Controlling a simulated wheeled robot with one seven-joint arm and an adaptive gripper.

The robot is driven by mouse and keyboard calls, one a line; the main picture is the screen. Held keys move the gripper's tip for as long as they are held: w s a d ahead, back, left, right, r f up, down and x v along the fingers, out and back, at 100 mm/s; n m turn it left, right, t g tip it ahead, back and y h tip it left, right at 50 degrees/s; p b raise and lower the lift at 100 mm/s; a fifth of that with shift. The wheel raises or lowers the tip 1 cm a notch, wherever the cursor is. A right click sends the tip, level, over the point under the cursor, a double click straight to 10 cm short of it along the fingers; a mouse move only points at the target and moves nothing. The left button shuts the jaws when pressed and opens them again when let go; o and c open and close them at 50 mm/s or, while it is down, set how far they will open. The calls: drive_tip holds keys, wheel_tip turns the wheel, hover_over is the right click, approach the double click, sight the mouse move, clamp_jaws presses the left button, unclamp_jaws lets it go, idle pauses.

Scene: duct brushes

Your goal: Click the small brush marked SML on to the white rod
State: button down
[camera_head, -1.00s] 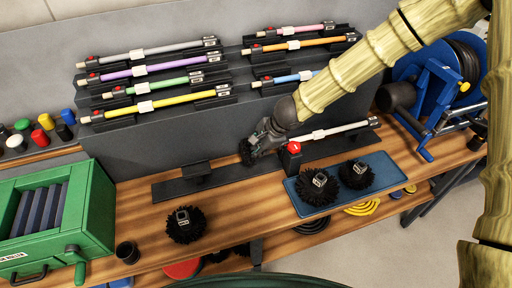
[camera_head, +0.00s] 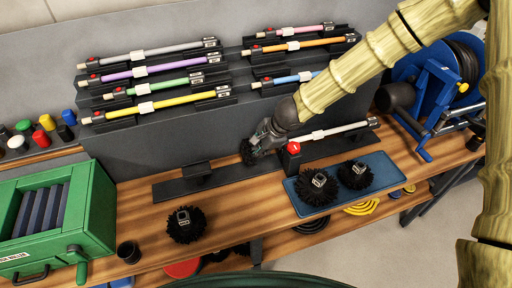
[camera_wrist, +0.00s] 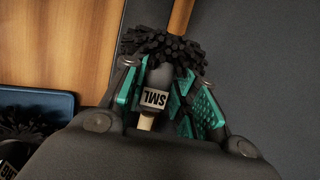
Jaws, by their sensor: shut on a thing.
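The small brush marked SML (camera_wrist: 155,98) has black bristles and a dark neck with a white label. My gripper (camera_wrist: 160,95) is shut on its neck in the wrist view, with teal pads on either side. In the head view, my gripper (camera_head: 260,140) holds the brush (camera_head: 247,152) at the left of the white rod (camera_head: 335,131). The rod lies on a dark holder, with a red part (camera_head: 293,148) near its left end. A pale stub (camera_wrist: 146,122) shows below the label; I cannot tell whether it is the rod's tip. My gripper hides the joint in the head view.
A blue tray (camera_head: 385,163) holds two black brushes. Another black brush (camera_head: 185,225) stands on the wooden bench. A dark holder (camera_head: 197,176) lies left of my gripper. Coloured rods rest on racks behind. A green box (camera_head: 98,208) is at left and a blue reel (camera_head: 440,90) at right.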

drive_tip(key=shift+w+d+p, duration=0.2)
drive_tip(key=shift+d+p, duration=0.35)
drive_tip(key=shift+d, duration=0.1)
drive_tip(key=shift+w+d+p, duration=0.25)
drive_tip(key=shift+d+p, duration=0.25)
drive_tip(key=shift+d, duration=0.15)
drive_tip(key=shift+w+d+p, duration=0.2)
drive_tip(key=shift+d+p, duration=0.35)
drive_tip(key=shift+d, duration=0.1)
idle(0.6)
drive_tip(key=c, duration=1.1)
unclamp_jaws()
drive_tip(key=shift+o, duration=0.2)
drive_tip(key=v, duration=1.2)
